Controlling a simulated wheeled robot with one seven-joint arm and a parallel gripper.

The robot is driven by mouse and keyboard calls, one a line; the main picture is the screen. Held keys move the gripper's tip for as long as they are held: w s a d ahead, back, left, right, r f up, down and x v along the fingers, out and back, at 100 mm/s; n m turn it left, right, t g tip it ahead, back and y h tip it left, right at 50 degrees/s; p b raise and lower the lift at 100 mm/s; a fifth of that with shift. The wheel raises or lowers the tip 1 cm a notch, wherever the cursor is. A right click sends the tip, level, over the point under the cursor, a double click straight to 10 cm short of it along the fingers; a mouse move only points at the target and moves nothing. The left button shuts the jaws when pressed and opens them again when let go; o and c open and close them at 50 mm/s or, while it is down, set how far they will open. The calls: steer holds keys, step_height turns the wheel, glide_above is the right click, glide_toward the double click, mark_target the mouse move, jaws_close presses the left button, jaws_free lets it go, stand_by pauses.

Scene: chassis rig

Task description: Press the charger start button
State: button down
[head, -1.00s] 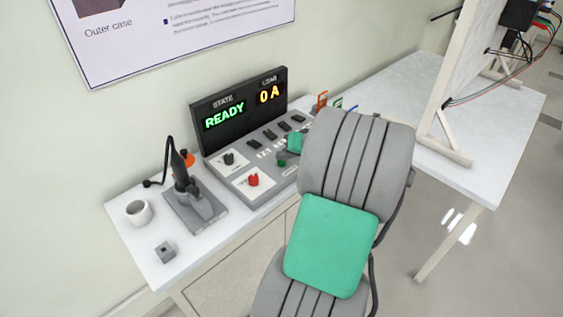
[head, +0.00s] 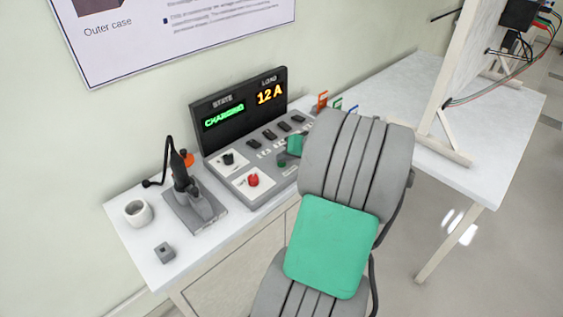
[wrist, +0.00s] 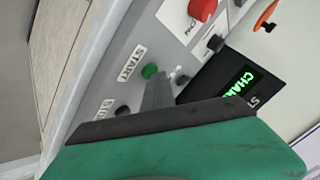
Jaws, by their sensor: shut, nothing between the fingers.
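The charger console (head: 243,190) stands on the white bench with its display (head: 240,109) reading CHARGING and 12 A. The green start button (head: 282,162) is on its front panel. In the wrist view the green button (wrist: 149,71) sits beside a START label. My gripper (wrist: 160,82) is shut and empty, its dark fingertips close beside the button. I cannot tell whether they touch it. In the head view my arm hides the fingertips and the right part of the console.
A red knob (head: 253,180) and a black knob (head: 228,159) are on the panel. A dark button (wrist: 122,110) is close to the start button.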

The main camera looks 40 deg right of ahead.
mark_target(284, 164)
steer(key=shift+r+p, duration=0.7)
steer(key=shift+r, duration=0.15)
step_height(284, 164, up, 5)
steer(key=p, duration=0.4)
stand_by(0.4)
